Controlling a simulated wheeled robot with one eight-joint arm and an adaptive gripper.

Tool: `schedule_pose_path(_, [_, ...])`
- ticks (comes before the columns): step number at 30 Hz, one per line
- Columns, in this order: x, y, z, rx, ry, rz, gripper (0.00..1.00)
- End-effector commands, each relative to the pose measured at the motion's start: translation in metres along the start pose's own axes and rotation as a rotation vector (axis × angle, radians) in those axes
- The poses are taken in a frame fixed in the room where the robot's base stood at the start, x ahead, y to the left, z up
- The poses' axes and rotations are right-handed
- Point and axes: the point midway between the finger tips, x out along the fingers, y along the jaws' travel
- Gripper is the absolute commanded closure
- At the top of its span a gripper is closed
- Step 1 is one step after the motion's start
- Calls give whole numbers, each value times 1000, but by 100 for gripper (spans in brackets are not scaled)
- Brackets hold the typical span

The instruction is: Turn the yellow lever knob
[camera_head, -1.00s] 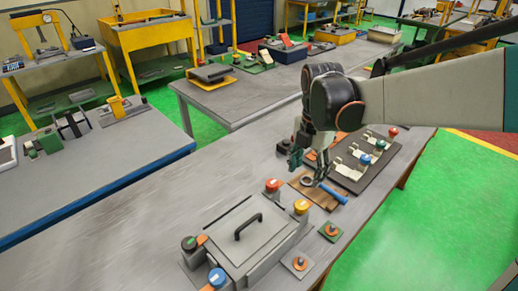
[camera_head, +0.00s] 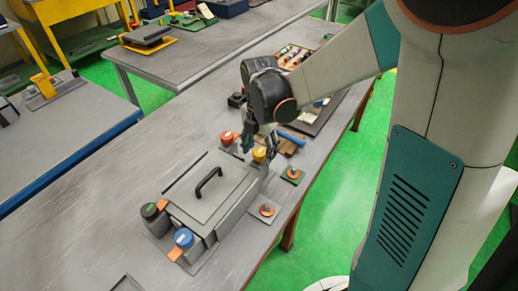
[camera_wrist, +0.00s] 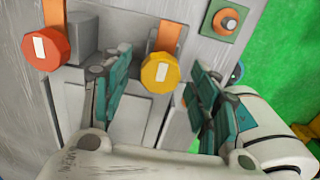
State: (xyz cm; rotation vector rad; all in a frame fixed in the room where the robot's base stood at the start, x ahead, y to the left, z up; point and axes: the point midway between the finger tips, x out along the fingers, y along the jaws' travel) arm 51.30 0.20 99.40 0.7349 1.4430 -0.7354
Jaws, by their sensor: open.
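The yellow lever knob (camera_head: 259,154) sits at the far right corner of a grey lidded box (camera_head: 210,187). In the wrist view the yellow knob (camera_wrist: 160,70) has a white mark on its face and an orange lever behind it. My gripper (camera_head: 258,140) is above and beside the knob. In the wrist view my gripper (camera_wrist: 155,88) is open, with one teal finger pad on each side of the knob and visible space between. Whether a pad touches the knob cannot be told.
A red knob (camera_wrist: 45,48) is close to the left finger. Small plates with orange buttons (camera_head: 292,174) lie to the right. The table left of the box is clear.

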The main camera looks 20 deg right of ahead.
Motion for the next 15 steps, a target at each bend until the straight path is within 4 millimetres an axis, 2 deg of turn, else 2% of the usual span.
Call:
schedule_pose_path(7, [0, 0, 0, 0, 0, 0, 44])
schedule_pose_path(8, [0, 0, 0, 0, 0, 0, 49])
schedule_pose_path(13, [0, 0, 0, 0, 0, 0, 88])
schedule_pose_path(15, [0, 0, 0, 0, 0, 0, 89])
